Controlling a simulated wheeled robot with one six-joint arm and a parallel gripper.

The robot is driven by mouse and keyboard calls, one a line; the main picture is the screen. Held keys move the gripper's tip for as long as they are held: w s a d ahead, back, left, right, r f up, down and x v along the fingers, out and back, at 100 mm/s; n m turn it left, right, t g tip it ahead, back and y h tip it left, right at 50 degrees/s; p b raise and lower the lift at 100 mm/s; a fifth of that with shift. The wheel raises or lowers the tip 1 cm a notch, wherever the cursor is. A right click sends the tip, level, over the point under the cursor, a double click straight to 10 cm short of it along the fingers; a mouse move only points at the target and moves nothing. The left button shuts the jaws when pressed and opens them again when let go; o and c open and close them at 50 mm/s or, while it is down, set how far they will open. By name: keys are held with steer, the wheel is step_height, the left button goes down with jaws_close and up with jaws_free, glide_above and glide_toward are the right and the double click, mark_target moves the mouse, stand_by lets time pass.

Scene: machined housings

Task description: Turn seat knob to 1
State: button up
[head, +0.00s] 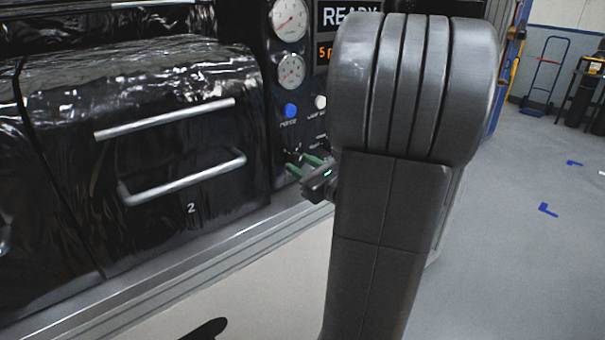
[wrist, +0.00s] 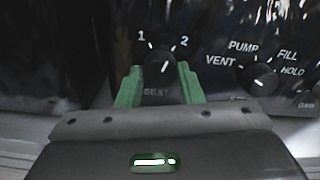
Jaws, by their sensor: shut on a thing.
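The seat knob (wrist: 160,66) is a small dark knob on the black panel in the wrist view, with a "1" at its upper left and a "2" at its upper right. A short white line on it leans slightly right at its top, more toward the 2 than the 1. My gripper (wrist: 160,82) has one green finger on each side of the knob and is shut on it. The "SEAT" label shows dimly between the fingers. In the head view my gripper (head: 303,165) is at the panel's lower part; the knob cannot be made out there.
A second knob (wrist: 262,77), marked vent, pump, fill and hold, sits right of the seat knob. Above are a blue button (head: 291,110), a white button (head: 320,101) and two gauges (head: 289,20). A black drawer front (head: 160,165) with two bar handles stands left.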

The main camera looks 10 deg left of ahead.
steer(key=n+b, duration=0.4)
steer(key=b, duration=0.1)
steer(key=n+b, duration=0.2)
steer(key=b, duration=0.1)
steer(key=shift+f, duration=0.35)
steer(key=n+b, duration=0.1)
steer(key=b, duration=0.1)
steer(key=n+b, duration=0.2)
steer(key=shift+r, duration=0.25)
steer(key=shift+r+n+b, duration=0.1)
steer(key=shift+n+b, duration=0.2)
steer(key=shift+n, duration=0.1)
steer(key=o, duration=1)
steer(key=shift+c, duration=0.2)
steer(key=v, duration=1.3)
steer(key=shift+s+d, duration=0.2)
steer(key=shift+d, duration=0.15)
steer(key=x, duration=1.3)
steer(key=shift+w+a, duration=0.25)
steer(key=shift+a, duration=0.05)
